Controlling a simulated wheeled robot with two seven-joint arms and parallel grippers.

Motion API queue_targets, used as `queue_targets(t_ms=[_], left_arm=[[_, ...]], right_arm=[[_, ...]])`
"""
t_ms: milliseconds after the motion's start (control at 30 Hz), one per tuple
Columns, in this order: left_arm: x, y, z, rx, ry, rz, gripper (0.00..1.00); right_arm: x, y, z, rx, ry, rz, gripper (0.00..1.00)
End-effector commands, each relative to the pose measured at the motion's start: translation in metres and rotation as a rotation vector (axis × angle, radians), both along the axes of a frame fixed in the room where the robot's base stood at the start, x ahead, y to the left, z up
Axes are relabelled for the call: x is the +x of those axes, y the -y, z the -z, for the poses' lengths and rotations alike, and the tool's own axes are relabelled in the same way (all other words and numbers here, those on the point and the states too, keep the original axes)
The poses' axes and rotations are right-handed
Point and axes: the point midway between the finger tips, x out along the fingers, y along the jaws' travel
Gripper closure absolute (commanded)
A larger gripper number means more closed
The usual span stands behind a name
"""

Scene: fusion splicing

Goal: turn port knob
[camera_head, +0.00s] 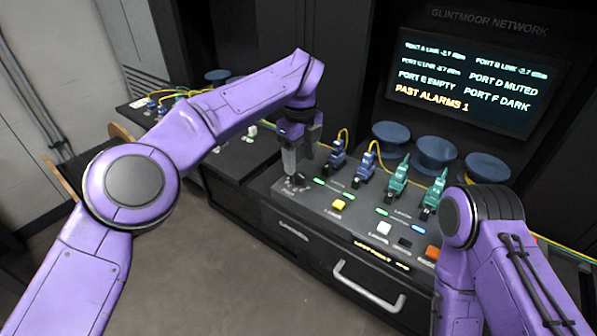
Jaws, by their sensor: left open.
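The port knob (297,182) is a small black dial with white marks around it, at the left end of the sloped dark panel (318,215). My left gripper (301,163) points down right above the knob, its two grey fingers apart. The near finger partly hides the knob, and I cannot tell whether the fingers touch it or stand around it. My right arm shows at the lower right, but its gripper is out of view.
Blue connectors (366,163) and green connectors (396,182) with yellow cables stand behind the panel's buttons. A yellow button (338,205) and an orange button (432,252) are on the panel. A screen (470,85) lists port states. A drawer handle (368,288) sticks out below.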

Motion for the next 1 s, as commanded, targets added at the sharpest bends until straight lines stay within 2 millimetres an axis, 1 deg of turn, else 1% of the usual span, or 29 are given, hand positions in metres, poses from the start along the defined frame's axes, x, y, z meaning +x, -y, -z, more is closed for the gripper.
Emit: queue_targets(t_ms=[33,100,233,333,567,600,667,700,733,1000], left_arm=[[0.000,-0.001,0.012,0.001,-0.004,0.000,0.38],[0.001,-0.001,0.026,0.000,-0.004,0.000,0.38],[0.001,-0.002,0.042,0.001,-0.002,-0.003,0.38],[0.001,-0.003,0.047,0.000,-0.001,-0.004,0.38],[0.001,-0.003,0.048,0.001,-0.001,-0.005,0.38],[0.001,-0.003,0.048,0.001,-0.001,-0.005,0.51],[0.001,-0.003,0.048,0.001,-0.001,-0.005,0.71],[0.001,-0.003,0.048,0.001,-0.001,-0.005,0.84],[0.001,-0.003,0.048,0.001,-0.001,-0.005,0.93],[0.002,-0.003,0.048,0.001,0.000,0.010,0.94]], right_arm=[[0.000,0.000,-0.001,-0.001,0.001,0.000,1.00],[0.000,0.000,-0.001,-0.001,0.001,0.000,1.00],[0.001,0.000,-0.004,0.000,0.002,0.000,1.00],[0.001,0.000,-0.004,0.000,0.002,0.000,1.00],[0.001,0.000,-0.004,0.000,0.002,0.000,1.00],[0.001,0.000,-0.004,0.000,0.002,0.000,1.00],[0.001,0.000,-0.004,0.000,0.002,0.000,1.00],[0.001,0.000,-0.004,0.000,0.002,0.000,1.00],[0.001,0.000,-0.004,0.000,0.002,0.000,1.00],[0.001,0.000,-0.006,0.000,0.002,0.000,1.00]])
